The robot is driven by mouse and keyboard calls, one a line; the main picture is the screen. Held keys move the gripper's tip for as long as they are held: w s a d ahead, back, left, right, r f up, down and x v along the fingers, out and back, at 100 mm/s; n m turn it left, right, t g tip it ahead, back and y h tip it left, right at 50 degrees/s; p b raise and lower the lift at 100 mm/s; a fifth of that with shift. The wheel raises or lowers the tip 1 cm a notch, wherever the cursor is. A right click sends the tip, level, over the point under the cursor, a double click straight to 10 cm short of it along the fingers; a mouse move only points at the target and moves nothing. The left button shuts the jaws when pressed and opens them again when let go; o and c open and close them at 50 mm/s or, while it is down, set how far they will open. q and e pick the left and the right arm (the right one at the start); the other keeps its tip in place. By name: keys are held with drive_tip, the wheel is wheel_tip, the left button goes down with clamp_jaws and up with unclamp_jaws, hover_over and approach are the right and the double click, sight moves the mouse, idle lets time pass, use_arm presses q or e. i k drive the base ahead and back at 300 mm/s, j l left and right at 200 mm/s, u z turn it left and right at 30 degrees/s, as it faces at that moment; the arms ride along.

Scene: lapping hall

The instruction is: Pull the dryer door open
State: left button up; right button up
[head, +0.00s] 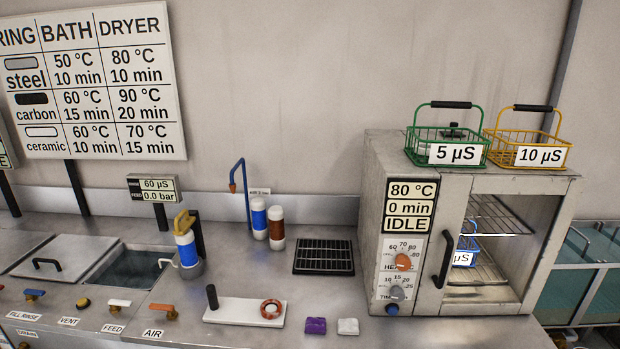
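The dryer (385,155) is a grey metal box on the right of the counter in the head view. Its front door (457,208) has a large window and looks shut. A dark vertical bar handle (445,259) is at the left side of the door. Through the window I see wire racks (497,217) and a blue basket (474,249) with a partly hidden label. The dryer display (409,206) reads 80 °C, 0 min, IDLE. Neither of my grippers is in view.
A green basket (446,133) and a yellow basket (528,135) stand on top of the dryer. A purple block (316,325) and a white block (348,326) lie on the counter left of the dryer's front. A black grate (324,256) is further back. Counter before the door is clear.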

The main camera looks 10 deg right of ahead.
sight(455, 190)
drive_tip(key=z, duration=1.55)
